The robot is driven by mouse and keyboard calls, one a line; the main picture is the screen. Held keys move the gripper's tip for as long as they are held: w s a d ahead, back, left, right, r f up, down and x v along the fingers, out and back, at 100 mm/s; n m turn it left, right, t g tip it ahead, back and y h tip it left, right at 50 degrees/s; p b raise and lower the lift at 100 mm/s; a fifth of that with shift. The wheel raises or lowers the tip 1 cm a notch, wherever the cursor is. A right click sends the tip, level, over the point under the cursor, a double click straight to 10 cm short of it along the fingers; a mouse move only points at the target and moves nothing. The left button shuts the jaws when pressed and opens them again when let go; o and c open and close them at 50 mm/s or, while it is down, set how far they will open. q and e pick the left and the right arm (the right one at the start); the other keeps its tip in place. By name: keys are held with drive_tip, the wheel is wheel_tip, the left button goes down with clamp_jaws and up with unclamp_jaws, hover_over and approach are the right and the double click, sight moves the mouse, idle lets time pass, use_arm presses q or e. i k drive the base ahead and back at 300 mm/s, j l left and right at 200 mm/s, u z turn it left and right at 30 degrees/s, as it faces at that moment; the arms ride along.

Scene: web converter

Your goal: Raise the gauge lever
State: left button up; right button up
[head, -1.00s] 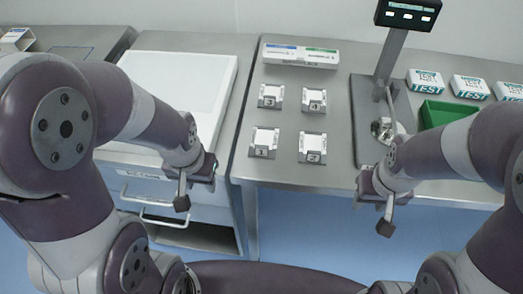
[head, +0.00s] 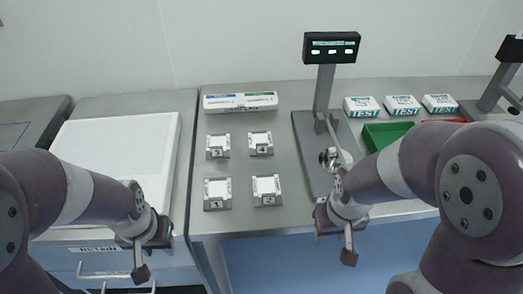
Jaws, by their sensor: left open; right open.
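The gauge stands at the back centre-right of the steel bench, with a dark display head (head: 331,47) on a grey post over a grey base plate (head: 309,150). A thin metal gauge lever (head: 333,133) slants down beside the post, near a round metal part (head: 327,157). My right forearm lies close in front and hides some of this area. My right gripper (head: 342,238) is open and empty, in front of the bench's front edge and below the gauge in the picture. My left gripper (head: 142,252) is open and empty, in front of the white tray's drawer unit.
Several numbered metal blocks (head: 217,193) sit left of the gauge, with a long labelled box (head: 240,101) behind them. A white tray (head: 120,135) lies at left. A green bin (head: 385,135) and several TEST packs (head: 400,105) are right of the gauge. A second stand (head: 495,90) is at far right.

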sight(337, 158)
drive_tip(key=k+z, duration=0.1)
drive_tip(key=z, duration=0.9)
drive_tip(key=l+u, duration=0.25)
drive_tip(key=l, duration=0.45)
drive_tip(key=k+l+u, duration=0.2)
drive_tip(key=l, duration=0.5)
drive_tip(key=i+l, duration=0.05)
drive_tip(key=i, duration=0.05)
